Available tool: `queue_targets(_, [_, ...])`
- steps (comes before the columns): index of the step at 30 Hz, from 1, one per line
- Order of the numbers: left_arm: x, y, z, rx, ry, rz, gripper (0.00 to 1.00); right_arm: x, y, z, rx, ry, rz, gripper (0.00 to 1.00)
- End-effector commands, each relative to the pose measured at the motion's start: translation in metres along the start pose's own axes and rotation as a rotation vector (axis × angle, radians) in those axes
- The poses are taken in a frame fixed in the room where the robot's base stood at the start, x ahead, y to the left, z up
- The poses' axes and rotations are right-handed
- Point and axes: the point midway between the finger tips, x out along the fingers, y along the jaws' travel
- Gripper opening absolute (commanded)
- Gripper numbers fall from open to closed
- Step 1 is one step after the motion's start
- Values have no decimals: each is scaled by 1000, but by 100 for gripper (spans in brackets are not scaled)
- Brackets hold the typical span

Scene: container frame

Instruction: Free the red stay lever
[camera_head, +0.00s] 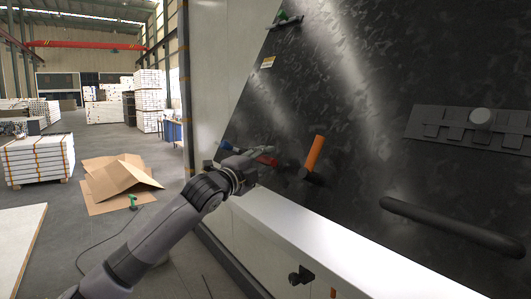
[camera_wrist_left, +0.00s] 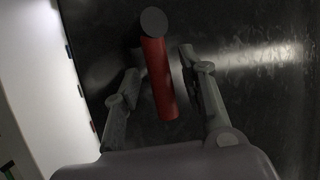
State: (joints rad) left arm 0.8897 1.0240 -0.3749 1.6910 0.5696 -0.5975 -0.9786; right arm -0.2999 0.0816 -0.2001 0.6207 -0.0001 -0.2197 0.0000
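The red stay lever (camera_wrist_left: 158,80) has a dark round end and stands out from the dark panel in the left wrist view. It lies between the two fingers of my left gripper (camera_wrist_left: 163,88), which are spread on either side of it. My right gripper is not in view.
An orange handle (camera_head: 315,153) sticks out of the dark panel (camera_head: 350,90) just right of my left gripper. A blue piece (camera_head: 226,145) is to its left. A black bar handle (camera_head: 450,226) and a grey latch plate (camera_head: 470,126) are farther right. A white ledge (camera_head: 310,232) runs below.

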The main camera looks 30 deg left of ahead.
Motion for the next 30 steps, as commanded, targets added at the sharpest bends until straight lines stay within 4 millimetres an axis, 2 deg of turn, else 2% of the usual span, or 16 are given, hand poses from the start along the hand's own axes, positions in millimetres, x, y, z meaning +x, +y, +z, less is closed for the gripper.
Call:
queue_targets(4, [9,0,-1,0,1,-1,38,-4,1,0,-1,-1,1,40])
queue_targets(12, [10,0,-1,1,1,0,38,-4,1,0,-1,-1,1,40])
queue_targets(30, [10,1,0,0,1,1,0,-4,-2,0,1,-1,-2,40])
